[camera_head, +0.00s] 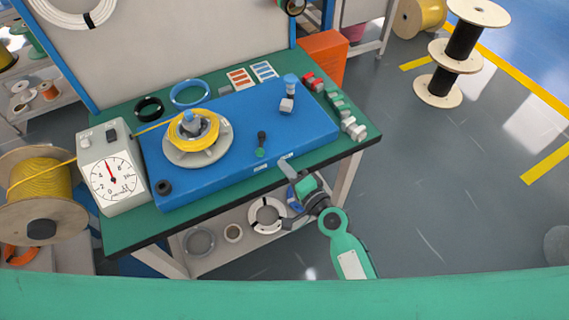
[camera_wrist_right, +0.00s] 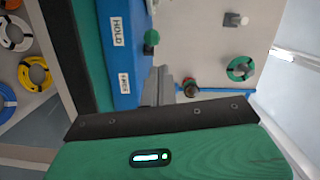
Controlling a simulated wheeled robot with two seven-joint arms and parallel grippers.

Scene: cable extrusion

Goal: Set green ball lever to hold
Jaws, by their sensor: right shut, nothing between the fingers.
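The green ball lever (camera_head: 260,151) is on the blue base near its front edge, with a black part behind the ball. In the right wrist view the green ball (camera_wrist_right: 152,37) is level with the HOLD label (camera_wrist_right: 117,32). A second label (camera_wrist_right: 124,80), too small to read surely, is nearer my fingers. In the head view these labels lie along the front edge. My right gripper (camera_head: 287,166) is shut and empty at the front edge, right of the ball and apart from it. Its grey fingers (camera_wrist_right: 160,84) also show in the wrist view. My left gripper is not in view.
The blue base (camera_head: 222,172) stands on a green table (camera_head: 125,232). It carries a yellow cable coil (camera_head: 205,137) on a disc and a blue-topped post (camera_head: 288,92). A dial gauge box (camera_head: 110,172) stands left. Several connectors (camera_head: 350,125) lie along the right edge.

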